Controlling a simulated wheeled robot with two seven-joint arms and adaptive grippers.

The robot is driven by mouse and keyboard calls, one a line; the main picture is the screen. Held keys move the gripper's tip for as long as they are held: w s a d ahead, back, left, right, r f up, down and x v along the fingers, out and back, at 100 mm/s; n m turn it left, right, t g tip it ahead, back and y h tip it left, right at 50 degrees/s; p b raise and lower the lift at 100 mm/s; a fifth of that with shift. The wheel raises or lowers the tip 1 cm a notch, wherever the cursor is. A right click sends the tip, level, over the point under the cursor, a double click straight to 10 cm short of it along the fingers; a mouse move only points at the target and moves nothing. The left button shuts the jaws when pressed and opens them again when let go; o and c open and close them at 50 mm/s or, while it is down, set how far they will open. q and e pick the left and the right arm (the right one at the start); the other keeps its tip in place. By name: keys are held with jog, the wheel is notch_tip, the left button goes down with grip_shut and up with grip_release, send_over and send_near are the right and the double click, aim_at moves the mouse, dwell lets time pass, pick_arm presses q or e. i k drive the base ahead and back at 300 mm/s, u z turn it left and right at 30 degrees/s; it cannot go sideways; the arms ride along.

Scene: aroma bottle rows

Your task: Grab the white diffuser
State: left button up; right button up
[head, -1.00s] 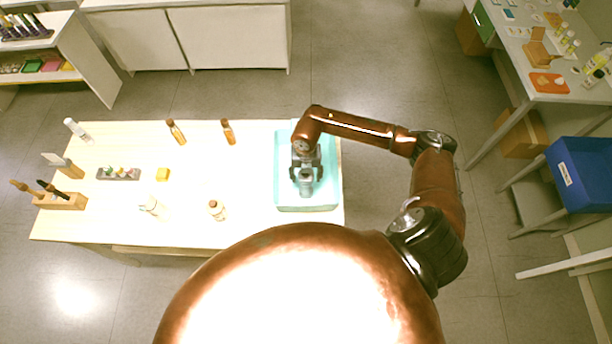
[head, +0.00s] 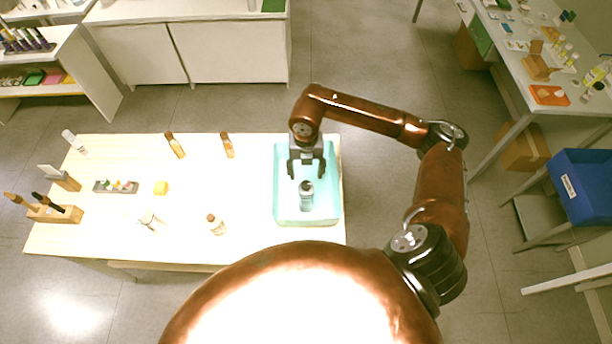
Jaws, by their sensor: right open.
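A small whitish-grey bottle (head: 306,196) with a dark top stands in the pale turquoise tray (head: 284,210) at the right end of the table. My right gripper (head: 306,174) is open and empty just behind and above this bottle, apart from it in the picture. A white bottle (head: 148,221) stands near the table's front edge at left, washed out by glare. Another white bottle (head: 74,142) is at the back left corner. I cannot tell for certain which one is the white diffuser. My left gripper is not in view.
Two brown bottles (head: 175,146) (head: 227,146) stand along the back of the table. A brown-capped bottle (head: 216,225) is near the front. A yellow block (head: 161,188), a small grey rack (head: 116,187) and wooden holders (head: 54,214) are at left. The table between the yellow block and tray is clear.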

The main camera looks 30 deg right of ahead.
aim_at(140, 212)
jog(key=u, duration=0.5)
jog(key=i, duration=0.6)
jog(key=u, duration=1.2)
